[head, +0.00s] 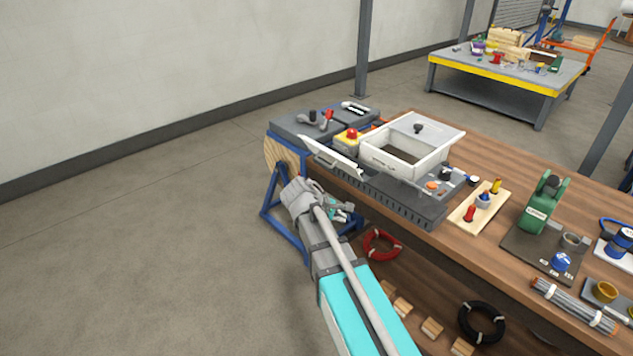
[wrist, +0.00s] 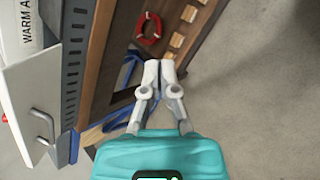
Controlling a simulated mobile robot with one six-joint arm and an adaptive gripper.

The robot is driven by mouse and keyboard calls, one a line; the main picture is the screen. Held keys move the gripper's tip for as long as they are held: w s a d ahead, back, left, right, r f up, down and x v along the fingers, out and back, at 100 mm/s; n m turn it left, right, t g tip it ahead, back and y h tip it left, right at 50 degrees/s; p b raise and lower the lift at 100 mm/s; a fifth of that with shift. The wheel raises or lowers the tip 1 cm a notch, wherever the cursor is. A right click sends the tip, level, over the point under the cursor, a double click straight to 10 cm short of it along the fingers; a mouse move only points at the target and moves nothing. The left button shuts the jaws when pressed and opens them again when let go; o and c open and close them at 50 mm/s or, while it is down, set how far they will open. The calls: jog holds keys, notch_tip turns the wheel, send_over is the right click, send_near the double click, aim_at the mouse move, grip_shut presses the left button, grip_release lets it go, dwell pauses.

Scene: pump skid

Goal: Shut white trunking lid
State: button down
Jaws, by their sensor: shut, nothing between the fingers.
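The white trunking lid (head: 328,157) stands open and tilted at the left end of the grey slotted trunking (head: 400,199), along the front edge of the bench. In the wrist view the lid (wrist: 30,88) is a white panel at the left with a grey bar handle (wrist: 42,126), beside the slotted trunking wall (wrist: 73,75). My gripper (wrist: 160,66) is shut and empty. It is off the front side of the bench, to the right of the lid in the wrist view and apart from it. In the head view my wrist partly hides the gripper.
A white box (head: 398,163) with a partly open top stands behind the trunking. A red-topped yellow button box (head: 350,138) is near the lid. A red coil (head: 381,245) lies on the lower shelf. A blue frame (head: 283,228) is at the bench end. Floor to the left is clear.

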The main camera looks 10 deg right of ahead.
jog(key=w+a+n+t+h+b, duration=0.6)
jog(key=w+a+n+b, duration=0.4)
jog(key=a, duration=0.5)
jog(key=shift+w+r+n+t+b, duration=0.4)
jog(key=shift+w+n+t, duration=0.3)
jog(key=shift+w+n, duration=0.85)
jog(key=shift+s, duration=0.2)
jog(key=shift+d, duration=0.15)
jog(key=r+p+x, duration=0.2)
jog(key=r+x, duration=0.1)
jog(key=x, duration=0.9)
jog(key=shift+w+d+p, duration=0.25)
jog(key=shift+d+p, duration=0.05)
jog(key=shift+d, duration=0.05)
